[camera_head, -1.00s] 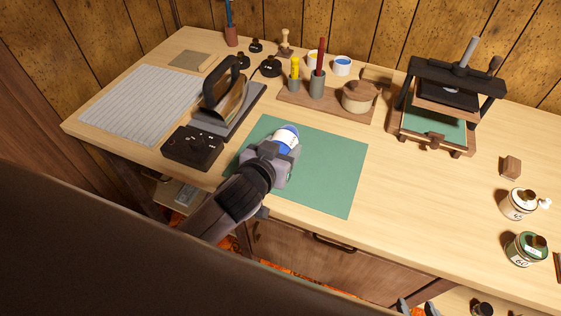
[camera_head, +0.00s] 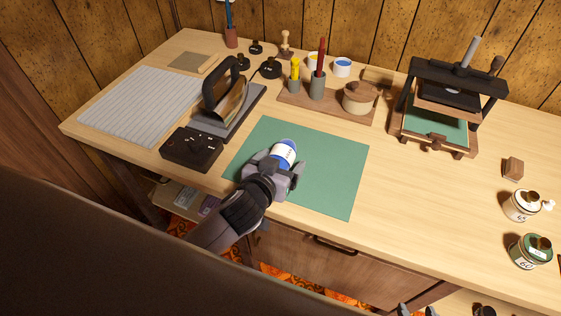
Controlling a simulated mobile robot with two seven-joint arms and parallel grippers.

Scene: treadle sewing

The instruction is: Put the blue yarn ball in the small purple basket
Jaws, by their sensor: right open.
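I see no blue yarn ball and no purple basket in the head view. My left gripper (camera_head: 280,166) is over the green mat (camera_head: 330,170), with its fingers around a small blue-and-white container (camera_head: 284,152). Its lower part is hidden by the gripper, and I cannot tell whether it touches the mat. My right gripper (camera_head: 417,309) shows only as fingertips at the bottom edge, apart from each other, with nothing visible between them.
A black box (camera_head: 191,149), a rocker blotter (camera_head: 222,100) and a ruled sheet (camera_head: 140,105) are left of the mat. A wooden pen tray (camera_head: 335,108) and a press (camera_head: 440,105) stand behind. Jars (camera_head: 521,205) are at the right.

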